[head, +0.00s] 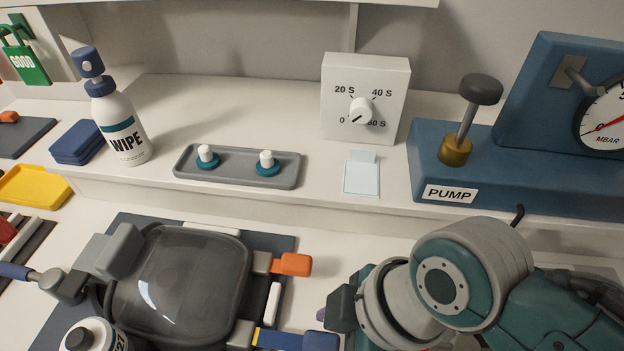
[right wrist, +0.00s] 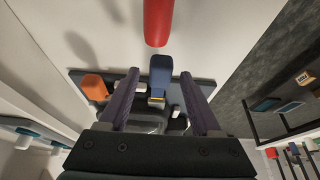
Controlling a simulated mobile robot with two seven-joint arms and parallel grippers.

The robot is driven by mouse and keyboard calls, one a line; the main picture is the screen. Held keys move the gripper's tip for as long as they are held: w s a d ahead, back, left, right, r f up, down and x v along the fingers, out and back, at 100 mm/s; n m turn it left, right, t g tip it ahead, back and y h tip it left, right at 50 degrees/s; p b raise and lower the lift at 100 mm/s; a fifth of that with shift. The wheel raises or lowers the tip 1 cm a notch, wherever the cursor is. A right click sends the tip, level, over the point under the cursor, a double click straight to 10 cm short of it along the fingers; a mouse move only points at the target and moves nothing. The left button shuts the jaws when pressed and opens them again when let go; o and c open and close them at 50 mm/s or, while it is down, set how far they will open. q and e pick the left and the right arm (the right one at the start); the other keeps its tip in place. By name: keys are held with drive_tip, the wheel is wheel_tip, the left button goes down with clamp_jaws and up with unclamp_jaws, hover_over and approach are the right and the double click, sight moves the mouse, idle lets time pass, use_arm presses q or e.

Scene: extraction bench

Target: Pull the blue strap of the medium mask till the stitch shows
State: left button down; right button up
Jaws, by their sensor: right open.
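The mask (head: 180,285) has a dark clear visor and lies on a dark mat, with side buckles. Its blue strap (head: 318,341) sticks out at the lower right, with a thin yellow band near the buckle. In the right wrist view the blue strap (right wrist: 160,72) points away from the mask, and the yellow band shows at its base. My right gripper (right wrist: 160,88) is open, its purple fingers on either side of the blue strap with gaps visible. In the head view it is mostly hidden behind its wrist. My left gripper is not in view.
An orange strap (head: 292,264) sits beside the blue one. A red object (right wrist: 158,20) lies beyond the blue strap's end. A white canister (head: 90,336) is at the mask's lower left. A wipe bottle (head: 122,125), timer (head: 365,95) and pump (head: 520,165) stand on the raised shelf.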

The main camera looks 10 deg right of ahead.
drive_tip(key=p+v, duration=0.2)
drive_tip(key=v, duration=0.8)
drive_tip(key=shift+f, duration=0.1)
drive_tip(key=s+d+r+m+t+h+p, duration=0.1)
drive_tip(key=s+d+r+m+h, duration=0.1)
drive_tip(key=s+d+r+m, duration=0.25)
drive_tip(key=s+d+r+m+t+h+p, duration=0.1)
drive_tip(key=s+d+r+m+h, duration=0.15)
drive_tip(key=d+m, duration=0.45)
wheel_tip(320, 180, up, 29)
drive_tip(key=a+p, duration=0.1)
drive_tip(key=p, duration=2.7)
drive_tip(key=shift+w+a+m, duration=0.25)
drive_tip(key=shift+m, duration=0.2)
